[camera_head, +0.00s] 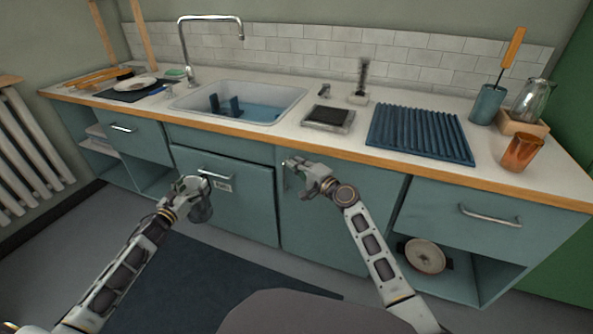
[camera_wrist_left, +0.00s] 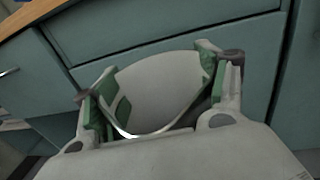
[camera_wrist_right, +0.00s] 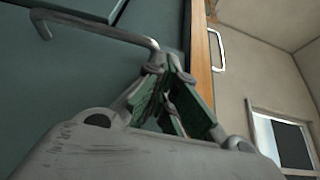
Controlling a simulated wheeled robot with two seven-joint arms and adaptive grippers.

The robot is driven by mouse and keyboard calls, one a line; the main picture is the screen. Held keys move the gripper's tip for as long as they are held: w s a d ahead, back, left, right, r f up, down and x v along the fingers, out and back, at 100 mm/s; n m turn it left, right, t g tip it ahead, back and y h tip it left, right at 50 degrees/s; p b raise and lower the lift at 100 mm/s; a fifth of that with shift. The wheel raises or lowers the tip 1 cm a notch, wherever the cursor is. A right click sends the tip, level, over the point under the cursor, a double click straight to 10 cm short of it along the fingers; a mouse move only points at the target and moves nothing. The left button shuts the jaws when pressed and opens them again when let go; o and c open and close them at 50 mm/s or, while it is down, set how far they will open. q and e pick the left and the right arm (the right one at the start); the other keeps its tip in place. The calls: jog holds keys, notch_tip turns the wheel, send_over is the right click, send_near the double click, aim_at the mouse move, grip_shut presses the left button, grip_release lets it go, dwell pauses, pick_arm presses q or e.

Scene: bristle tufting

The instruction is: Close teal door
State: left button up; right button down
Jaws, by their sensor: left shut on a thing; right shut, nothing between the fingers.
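Two teal doors front the cabinet below the sink. My left gripper (camera_head: 194,186) is in front of the left door, shut on a grey rounded vessel (camera_head: 200,208); the vessel also fills the jaws in the left wrist view (camera_wrist_left: 155,90). My right gripper (camera_head: 296,166) is shut and empty at the right door's upper left, close to a bar handle (camera_wrist_right: 95,30).
The counter above holds a sink (camera_head: 240,100), a ribbed blue mat (camera_head: 418,132) and an amber glass (camera_head: 521,152) near the front edge. An open shelf at right holds a pot (camera_head: 425,257). A dark mat (camera_head: 235,298) lies on the floor.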

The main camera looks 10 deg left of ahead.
jog(key=shift+w+d+r, duration=0.45)
jog(key=shift+w+r, duration=0.1)
jog(key=shift+w, duration=0.05)
dwell(0.3)
jog(key=shift+s+d+f, duration=0.15)
jog(key=shift+d+f, duration=0.1)
jog(key=shift+f, duration=0.1)
jog(key=s+a+v, duration=0.1)
jog(key=v, duration=1)
jog(key=shift+s+d+f, duration=0.2)
jog(key=shift+n, duration=0.3)
dwell(0.4)
